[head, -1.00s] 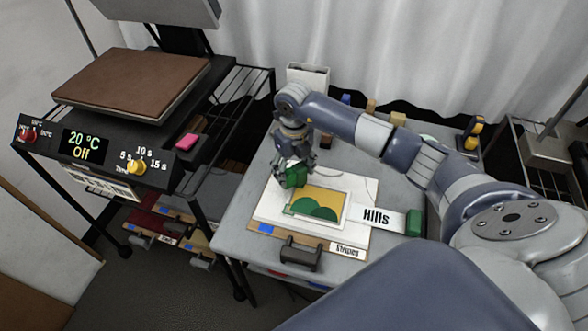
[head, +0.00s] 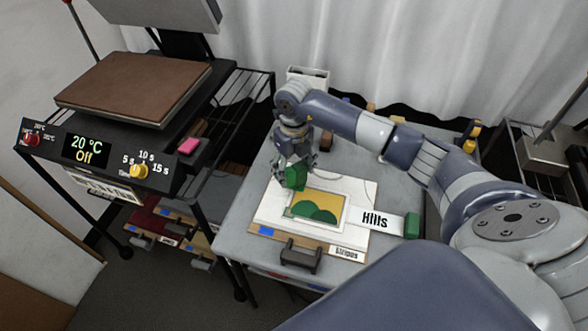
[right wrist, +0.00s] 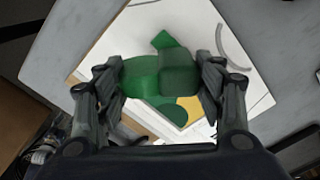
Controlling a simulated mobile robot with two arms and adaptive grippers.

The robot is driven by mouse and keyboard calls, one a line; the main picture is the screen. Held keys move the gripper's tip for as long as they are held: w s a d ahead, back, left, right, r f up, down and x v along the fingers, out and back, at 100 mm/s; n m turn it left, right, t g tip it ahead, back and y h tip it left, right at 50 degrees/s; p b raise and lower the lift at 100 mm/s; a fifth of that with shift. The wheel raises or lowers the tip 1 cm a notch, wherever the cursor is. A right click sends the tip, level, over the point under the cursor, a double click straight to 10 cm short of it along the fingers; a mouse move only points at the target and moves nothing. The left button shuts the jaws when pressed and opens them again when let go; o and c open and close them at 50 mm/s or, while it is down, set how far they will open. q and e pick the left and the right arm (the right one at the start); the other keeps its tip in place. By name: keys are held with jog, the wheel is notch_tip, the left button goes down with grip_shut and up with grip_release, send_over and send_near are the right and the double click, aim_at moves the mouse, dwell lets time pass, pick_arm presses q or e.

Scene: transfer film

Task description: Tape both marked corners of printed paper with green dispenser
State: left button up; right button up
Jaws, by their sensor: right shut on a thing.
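The printed paper (head: 322,199) shows green hills on a yellow ground and lies on a white sheet (head: 266,216) on the table. My right gripper (head: 294,171) is shut on the green dispenser (head: 296,178), at the paper's far left corner. In the right wrist view, the dispenser (right wrist: 180,72) sits between both fingers of the gripper (right wrist: 160,80). It covers part of the printed paper (right wrist: 189,105), including the corner near it. I cannot tell whether it touches the paper. Corner marks are too small to make out. My left gripper is out of view.
A white "Hills" label (head: 376,220) with a green block (head: 411,226) lies right of the paper. A board labelled "Stripes" (head: 347,253) with a dark handle (head: 301,255) is at the front. A heat press (head: 135,90) stands left. Small blocks line the table's back.

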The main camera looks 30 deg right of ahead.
jog(key=shift+r+p, duration=1.4)
jog(key=shift+r, duration=1)
